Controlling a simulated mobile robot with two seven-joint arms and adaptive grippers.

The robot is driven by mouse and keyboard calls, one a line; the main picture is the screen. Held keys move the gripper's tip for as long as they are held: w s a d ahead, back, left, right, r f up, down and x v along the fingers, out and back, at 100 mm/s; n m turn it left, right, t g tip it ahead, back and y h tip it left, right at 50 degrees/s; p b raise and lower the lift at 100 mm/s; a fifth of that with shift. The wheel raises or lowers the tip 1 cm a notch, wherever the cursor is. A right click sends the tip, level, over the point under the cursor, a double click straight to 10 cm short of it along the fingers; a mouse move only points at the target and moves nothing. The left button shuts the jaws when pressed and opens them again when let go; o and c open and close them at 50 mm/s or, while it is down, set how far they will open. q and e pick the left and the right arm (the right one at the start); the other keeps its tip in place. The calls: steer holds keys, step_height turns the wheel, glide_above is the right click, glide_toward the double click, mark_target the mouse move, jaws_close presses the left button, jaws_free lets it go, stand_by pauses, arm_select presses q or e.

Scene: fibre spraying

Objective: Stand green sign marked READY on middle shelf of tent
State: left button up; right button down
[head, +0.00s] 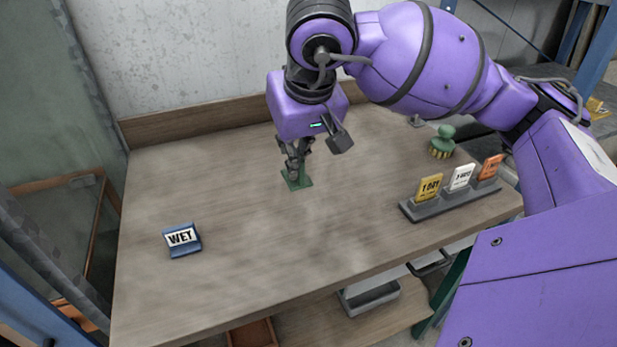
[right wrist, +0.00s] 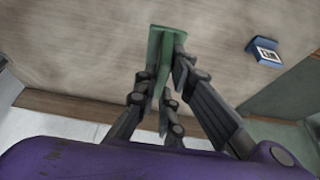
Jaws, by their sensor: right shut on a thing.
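A green sign (head: 298,181) is at the middle of the wooden table, below my right gripper (head: 297,158). In the right wrist view the green sign (right wrist: 165,45) stands between the fingers of my right gripper (right wrist: 163,82), which are shut on it. Its lettering does not show in either view. I cannot tell whether its base touches the table. The tent and its middle shelf cannot be made out for certain. My left gripper is not in view.
A blue sign marked WET (head: 181,238) stands at the table's left; it also shows in the right wrist view (right wrist: 264,52). A grey rack (head: 410,209) holds yellow, white and orange cards at the right. A green brush (head: 442,143) stands behind it. The table's front middle is clear.

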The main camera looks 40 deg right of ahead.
steer(key=w+d+f, duration=0.2)
steer(key=w+f, duration=0.1)
steer(key=w+d+f, duration=0.3)
steer(key=w+d+f+p, duration=0.1)
steer(key=w+d+f, duration=0.2)
steer(key=shift+w+d+f, duration=0.15)
steer(key=shift+w+f, duration=0.05)
steer(key=shift+w, duration=0.05)
steer(key=shift+w+d+f, duration=0.1)
steer(key=shift+f, duration=1.45)
steer(key=shift+f, duration=0.2)
steer(key=c, duration=1.8)
jaws_free()
steer(key=shift+c, duration=0.2)
